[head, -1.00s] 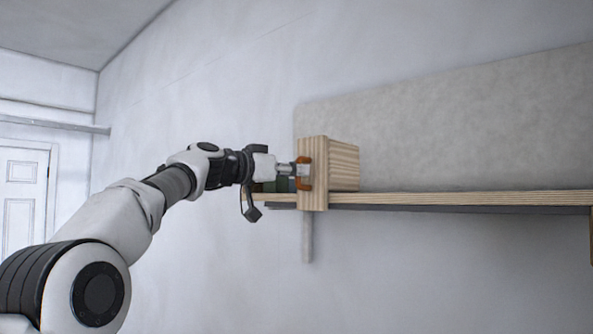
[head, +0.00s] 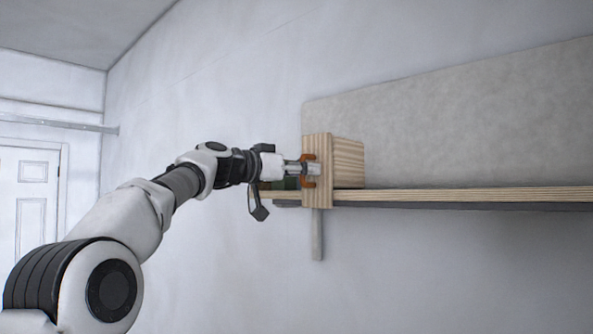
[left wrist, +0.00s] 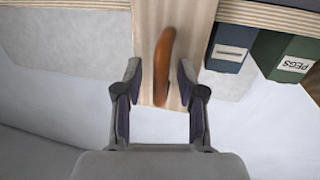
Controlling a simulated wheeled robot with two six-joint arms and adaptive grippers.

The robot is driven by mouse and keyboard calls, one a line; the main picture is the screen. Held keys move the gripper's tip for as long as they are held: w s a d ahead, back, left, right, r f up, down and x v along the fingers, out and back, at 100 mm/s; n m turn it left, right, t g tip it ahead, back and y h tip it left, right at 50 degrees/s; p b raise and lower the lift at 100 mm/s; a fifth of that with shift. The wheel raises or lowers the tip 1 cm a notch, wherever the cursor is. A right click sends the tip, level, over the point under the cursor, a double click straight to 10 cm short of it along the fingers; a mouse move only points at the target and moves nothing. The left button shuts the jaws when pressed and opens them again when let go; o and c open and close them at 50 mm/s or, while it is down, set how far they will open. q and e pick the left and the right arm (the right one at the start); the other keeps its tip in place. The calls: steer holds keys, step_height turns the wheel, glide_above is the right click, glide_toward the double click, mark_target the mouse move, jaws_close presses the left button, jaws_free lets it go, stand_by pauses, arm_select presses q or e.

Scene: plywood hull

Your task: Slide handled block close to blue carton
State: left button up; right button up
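The handled block (head: 317,150) is a light wooden block with an orange handle (left wrist: 163,60), standing at the front of the shelf. My left gripper (left wrist: 159,78) has its fingers apart on either side of the handle, with gaps showing in the left wrist view. It comes at the block's front face in the head view (head: 309,169). The blue carton (left wrist: 230,45) is dark blue with a white label, just beside the block; I cannot tell whether they touch. In the head view the block and gripper largely hide it. My right gripper is not in view.
A green box (left wrist: 288,60) labelled PEGS stands beside the blue carton, on its far side from the block. The plywood shelf (head: 460,194) is clear to the right of the block in the head view. A grey panel (head: 460,115) backs it.

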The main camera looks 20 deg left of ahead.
arm_select(q)
steer(key=v, duration=1.1)
steer(key=shift+s, duration=0.2)
steer(key=shift+s+a+f, duration=0.1)
steer(key=shift+s+a, duration=0.05)
steer(key=shift+a, duration=0.05)
